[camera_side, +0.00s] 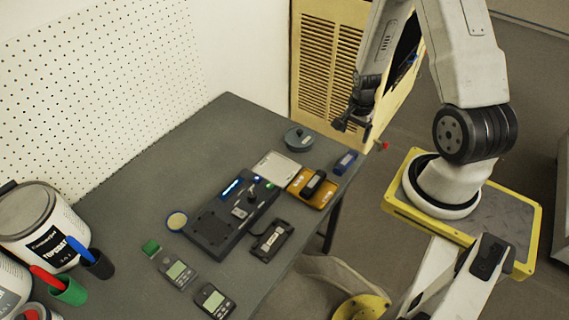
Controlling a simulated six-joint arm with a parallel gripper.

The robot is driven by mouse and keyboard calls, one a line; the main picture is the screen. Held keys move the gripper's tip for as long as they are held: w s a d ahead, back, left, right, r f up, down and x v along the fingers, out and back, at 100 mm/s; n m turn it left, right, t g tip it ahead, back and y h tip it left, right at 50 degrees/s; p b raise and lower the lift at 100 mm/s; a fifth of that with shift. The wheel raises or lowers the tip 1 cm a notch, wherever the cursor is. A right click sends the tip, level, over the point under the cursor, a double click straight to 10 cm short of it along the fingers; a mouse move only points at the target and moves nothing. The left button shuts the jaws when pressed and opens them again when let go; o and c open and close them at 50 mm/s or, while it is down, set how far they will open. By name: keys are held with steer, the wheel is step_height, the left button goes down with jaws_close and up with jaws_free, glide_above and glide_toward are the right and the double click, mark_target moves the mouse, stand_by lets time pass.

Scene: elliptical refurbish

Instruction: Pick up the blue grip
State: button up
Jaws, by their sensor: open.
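A small blue block-shaped piece (345,162), which looks like the blue grip, lies on the grey table (160,180) near its right edge. My gripper (353,128) hangs above and slightly to the right of that table corner, apart from the blue piece. Its dark fingers are spread and nothing shows between them. The fine shape of the blue piece is too small to make out.
Left of the blue piece are a yellow device (302,190), a light flat plate (276,167) and a round grey container (299,139). A dark fixture (212,228) lies mid-table. Paint cans (38,225) and markers stand at left. The table's back left is clear.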

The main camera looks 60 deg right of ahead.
mark_target(348, 157)
steer(key=shift+f, duration=1.75)
steer(key=shift+f, duration=0.1)
steer(key=shift+f, duration=1.2)
steer(key=shift+f, duration=0.15)
steer(key=shift+f, duration=2.45)
steer(key=shift+c, duration=0.2)
jaws_close()
steer(key=shift+w+r, duration=0.1)
